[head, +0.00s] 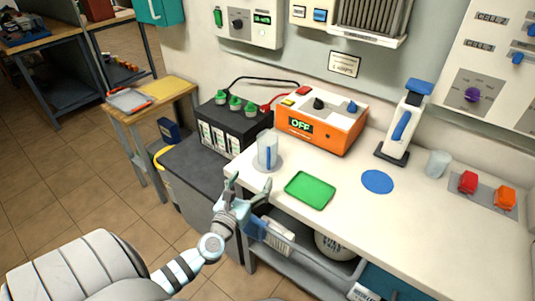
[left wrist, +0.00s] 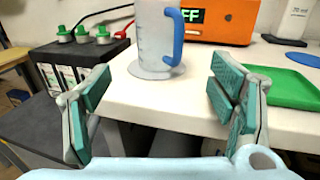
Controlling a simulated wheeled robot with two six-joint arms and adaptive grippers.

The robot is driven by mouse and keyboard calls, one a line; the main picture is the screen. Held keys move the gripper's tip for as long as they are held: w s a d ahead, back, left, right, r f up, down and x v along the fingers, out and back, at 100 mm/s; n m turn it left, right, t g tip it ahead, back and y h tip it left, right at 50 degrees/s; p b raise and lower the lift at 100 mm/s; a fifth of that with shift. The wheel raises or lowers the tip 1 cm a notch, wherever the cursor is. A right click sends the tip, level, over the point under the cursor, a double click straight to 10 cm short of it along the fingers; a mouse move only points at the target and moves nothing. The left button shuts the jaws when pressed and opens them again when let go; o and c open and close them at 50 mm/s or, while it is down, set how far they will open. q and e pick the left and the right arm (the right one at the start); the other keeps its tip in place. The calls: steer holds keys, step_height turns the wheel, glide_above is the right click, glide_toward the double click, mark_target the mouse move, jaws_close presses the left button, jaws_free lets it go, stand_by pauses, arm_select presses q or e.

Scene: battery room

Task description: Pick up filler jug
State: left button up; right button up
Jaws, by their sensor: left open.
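The filler jug (head: 267,150) is a clear, upright vessel with a blue handle, standing on a pale round mat (head: 268,166) at the left end of the white bench. In the left wrist view the jug (left wrist: 154,35) is ahead, with its blue handle on the right side and its top cut off. My left gripper (head: 247,188) is at the front edge of the bench, nearer than the jug and apart from it. In the left wrist view its fingers (left wrist: 160,100) are wide open with nothing between them. My right gripper is not in view.
A black battery (head: 235,128) with green caps stands left of the jug. An orange charger (head: 321,122) reading OFF is behind it. A green tray (head: 310,190) and blue disc (head: 377,181) lie to the right. The white bench edge (left wrist: 165,117) is just ahead of my fingers.

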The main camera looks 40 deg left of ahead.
mark_target(264, 157)
arm_select(q)
steer(key=b+x, duration=0.2)
steer(key=x, duration=1.1)
steer(key=shift+w+a, duration=0.15)
steer(key=shift+a, duration=0.1)
steer(key=shift+r, duration=0.1)
steer(key=c, duration=1.3)
steer(key=shift+r, duration=0.1)
